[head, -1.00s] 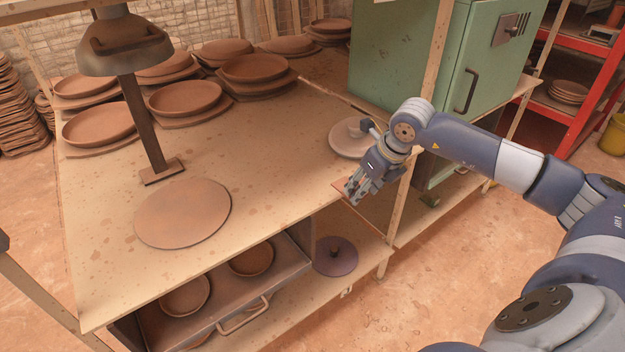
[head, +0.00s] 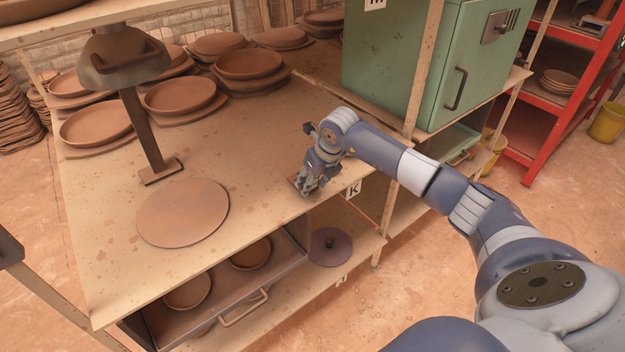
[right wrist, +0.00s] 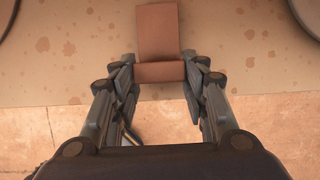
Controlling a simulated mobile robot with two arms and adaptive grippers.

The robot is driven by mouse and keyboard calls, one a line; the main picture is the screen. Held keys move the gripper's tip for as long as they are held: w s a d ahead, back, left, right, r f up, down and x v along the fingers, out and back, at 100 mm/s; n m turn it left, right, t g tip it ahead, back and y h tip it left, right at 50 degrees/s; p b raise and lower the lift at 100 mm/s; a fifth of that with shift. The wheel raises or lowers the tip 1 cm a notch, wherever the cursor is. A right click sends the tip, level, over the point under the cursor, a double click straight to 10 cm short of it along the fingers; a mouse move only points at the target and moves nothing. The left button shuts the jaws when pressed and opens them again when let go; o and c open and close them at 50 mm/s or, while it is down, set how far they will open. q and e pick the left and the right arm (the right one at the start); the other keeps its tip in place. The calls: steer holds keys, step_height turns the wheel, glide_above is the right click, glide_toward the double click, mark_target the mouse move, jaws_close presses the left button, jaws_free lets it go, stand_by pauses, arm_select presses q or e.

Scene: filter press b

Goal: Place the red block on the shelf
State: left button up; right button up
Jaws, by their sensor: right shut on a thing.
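The red block (right wrist: 157,32) is a flat, reddish-brown piece. My right gripper (right wrist: 160,73) is shut on its near end, with a finger on each side. In the head view, my right gripper (head: 310,190) is at the right front edge of the wooden worktop (head: 255,140), and a small part of the block (head: 293,181) shows beside the fingers. The block is over the worktop's edge area; I cannot tell whether it touches the surface. My left gripper is not in view.
A round clay disc (head: 183,212) lies on the worktop. A lamp (head: 125,60) and stacked clay plates (head: 180,95) stand behind. A green cabinet (head: 470,70) is at the right. An open drawer (head: 225,300) with bowls is below.

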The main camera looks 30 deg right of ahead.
steer(key=shift+f, duration=0.5)
steer(key=o, duration=1.1)
steer(key=shift+c, duration=0.2)
steer(key=shift+s+r, duration=0.1)
steer(key=shift+r, duration=0.25)
steer(key=b+v, duration=0.3)
steer(key=v, duration=0.8)
steer(key=shift+r, duration=0.15)
steer(key=shift+s, duration=0.15)
